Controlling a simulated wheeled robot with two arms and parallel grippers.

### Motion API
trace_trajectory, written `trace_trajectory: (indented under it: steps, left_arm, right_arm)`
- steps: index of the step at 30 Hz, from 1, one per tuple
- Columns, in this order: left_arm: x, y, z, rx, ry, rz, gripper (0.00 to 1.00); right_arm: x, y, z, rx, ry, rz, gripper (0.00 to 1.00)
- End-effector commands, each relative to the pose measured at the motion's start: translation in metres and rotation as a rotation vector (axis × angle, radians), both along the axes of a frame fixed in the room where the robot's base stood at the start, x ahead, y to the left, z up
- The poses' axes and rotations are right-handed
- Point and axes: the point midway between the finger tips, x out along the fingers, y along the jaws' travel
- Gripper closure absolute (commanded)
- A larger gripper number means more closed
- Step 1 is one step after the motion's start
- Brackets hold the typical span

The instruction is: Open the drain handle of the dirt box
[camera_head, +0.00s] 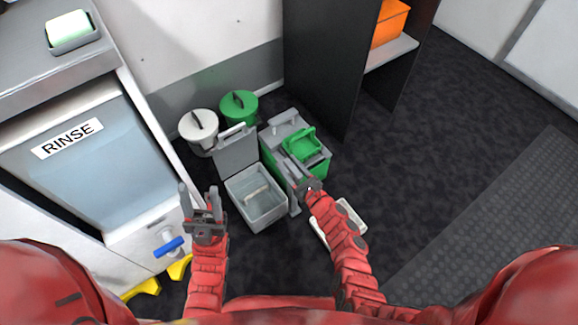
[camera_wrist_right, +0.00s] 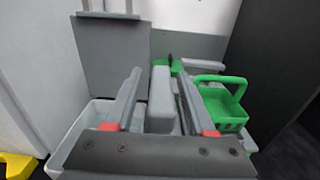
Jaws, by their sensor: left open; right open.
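A grey open box (camera_head: 257,205) with its lid (camera_head: 236,153) raised stands on the floor; a pale object lies inside. Beside it is a grey-and-green unit (camera_head: 283,128). I cannot tell for certain which of them is the dirt box. My right gripper (camera_head: 302,173) is at the near end of the unit, beside the open box. In the right wrist view, the open right gripper (camera_wrist_right: 160,82) has a grey upright bar (camera_wrist_right: 162,98) between its fingers; contact is unclear. My left gripper (camera_head: 199,192) is open and empty, left of the open box.
A green basket (camera_head: 301,143) sits on the unit. A white bucket (camera_head: 199,127) and a green bucket (camera_head: 239,106) stand behind. The RINSE sink (camera_head: 85,150) with a blue handle (camera_head: 168,246) is at left. A black shelf (camera_head: 325,70) stands behind right. Floor at right is clear.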

Motion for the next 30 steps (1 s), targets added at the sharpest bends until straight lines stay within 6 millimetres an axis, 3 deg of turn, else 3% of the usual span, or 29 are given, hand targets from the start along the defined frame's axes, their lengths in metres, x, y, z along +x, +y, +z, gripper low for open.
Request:
trace_trajectory:
  steps: [4,13,30]
  left_arm:
    - [-0.0001,0.0000,0.0004,0.000,-0.001,0.000,0.50]
    - [-0.0001,0.0001,0.0003,-0.001,-0.001,0.000,0.50]
    - [0.0004,0.0001,0.0040,-0.005,0.003,0.000,0.50]
  right_arm:
    - [-0.0002,-0.0002,0.0001,0.000,0.000,0.000,0.47]
    - [-0.0003,-0.0003,-0.0001,0.000,0.000,0.000,1.00]
    - [0.0001,-0.0002,0.0015,0.000,0.000,0.087,1.00]
